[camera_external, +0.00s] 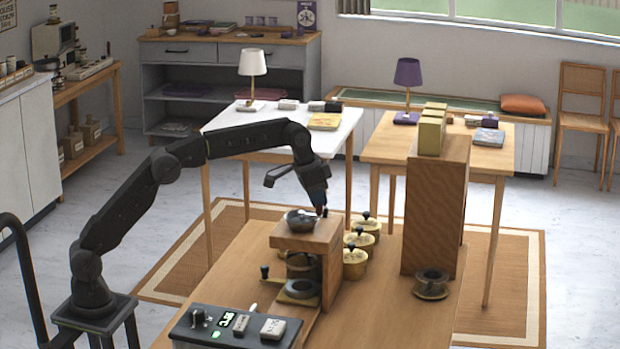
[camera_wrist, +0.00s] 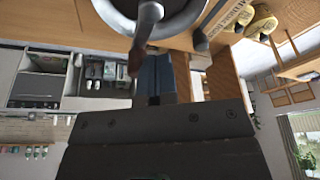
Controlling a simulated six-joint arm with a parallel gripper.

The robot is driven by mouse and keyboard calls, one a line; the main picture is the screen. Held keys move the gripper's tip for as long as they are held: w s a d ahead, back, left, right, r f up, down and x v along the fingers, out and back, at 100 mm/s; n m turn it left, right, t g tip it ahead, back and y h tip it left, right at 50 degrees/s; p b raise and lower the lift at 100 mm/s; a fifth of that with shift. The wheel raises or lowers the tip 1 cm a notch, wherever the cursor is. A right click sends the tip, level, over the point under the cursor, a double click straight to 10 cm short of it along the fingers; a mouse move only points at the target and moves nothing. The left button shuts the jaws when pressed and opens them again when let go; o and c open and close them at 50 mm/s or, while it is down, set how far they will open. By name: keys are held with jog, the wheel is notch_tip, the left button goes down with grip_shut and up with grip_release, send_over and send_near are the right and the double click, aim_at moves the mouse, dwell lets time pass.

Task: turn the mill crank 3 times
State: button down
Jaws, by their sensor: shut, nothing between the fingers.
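The mill is a wooden stand (camera_external: 333,240) on the near table with a round metal bowl (camera_external: 300,221) on top. The bowl also shows at the top edge of the wrist view (camera_wrist: 178,22). There a grey crank arm (camera_wrist: 150,14) crosses the bowl and ends in a dark brown knob (camera_wrist: 136,60). My gripper (camera_external: 322,208) points down at the right side of the bowl. Its blue fingers (camera_wrist: 158,72) are shut with nothing between them, beside the knob in the wrist view. I cannot tell whether they touch it. The crank is hard to make out in the external view.
Several yellow canisters (camera_external: 355,263) with dark knobs stand right behind the mill. A control panel (camera_external: 235,328) lies at the front. The table left of the mill is clear.

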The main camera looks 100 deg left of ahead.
jog(key=shift+w+d, duration=0.3)
jog(key=shift+d, duration=0.65)
jog(key=shift+d, duration=0.1)
